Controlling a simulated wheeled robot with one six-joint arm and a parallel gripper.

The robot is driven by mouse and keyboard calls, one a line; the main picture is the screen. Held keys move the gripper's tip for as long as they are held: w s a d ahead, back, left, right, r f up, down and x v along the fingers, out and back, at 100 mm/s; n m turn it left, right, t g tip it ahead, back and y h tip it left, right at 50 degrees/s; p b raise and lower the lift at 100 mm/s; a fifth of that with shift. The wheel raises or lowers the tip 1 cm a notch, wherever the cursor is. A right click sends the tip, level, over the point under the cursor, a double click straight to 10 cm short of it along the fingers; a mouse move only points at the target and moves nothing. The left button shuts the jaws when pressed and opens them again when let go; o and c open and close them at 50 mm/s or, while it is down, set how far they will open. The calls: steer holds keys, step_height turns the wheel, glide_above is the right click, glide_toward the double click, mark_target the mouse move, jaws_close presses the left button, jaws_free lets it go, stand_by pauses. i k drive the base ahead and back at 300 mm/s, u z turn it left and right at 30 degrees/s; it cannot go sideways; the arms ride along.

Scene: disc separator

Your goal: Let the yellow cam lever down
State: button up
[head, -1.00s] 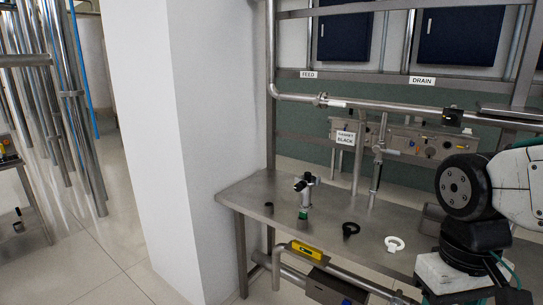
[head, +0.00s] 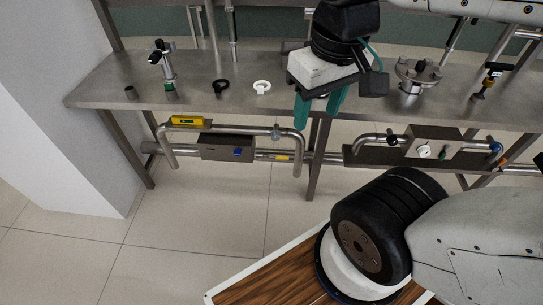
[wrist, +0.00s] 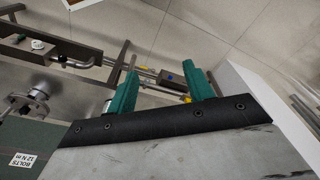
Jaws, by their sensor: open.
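A yellow bar-shaped piece (head: 187,121), which looks like the yellow cam lever, lies roughly level at the left pipe under the bench's front edge. I cannot tell its exact angle or its pivot. My gripper (head: 319,116) is open and empty, its two teal fingers pointing down at the bench's front edge. It is to the right of the yellow piece and well apart from it. In the wrist view, my gripper (wrist: 161,72) has an empty gap between its fingers. A small yellow patch (wrist: 187,99) shows beside the right finger there, partly hidden; I cannot tell what it is.
The steel bench (head: 120,85) carries a small valve (head: 165,70), a black ring (head: 220,86), a white ring (head: 261,86) and a round flanged fitting (head: 417,76). Below run pipes and a grey box with a blue knob (head: 238,152). Floor in front is clear at left.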

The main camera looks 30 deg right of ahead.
mark_target(266, 156)
steer(key=u, duration=1.25)
steer(key=k, duration=1.15)
steer(key=z, duration=1.25)
steer(key=i, duration=0.5)
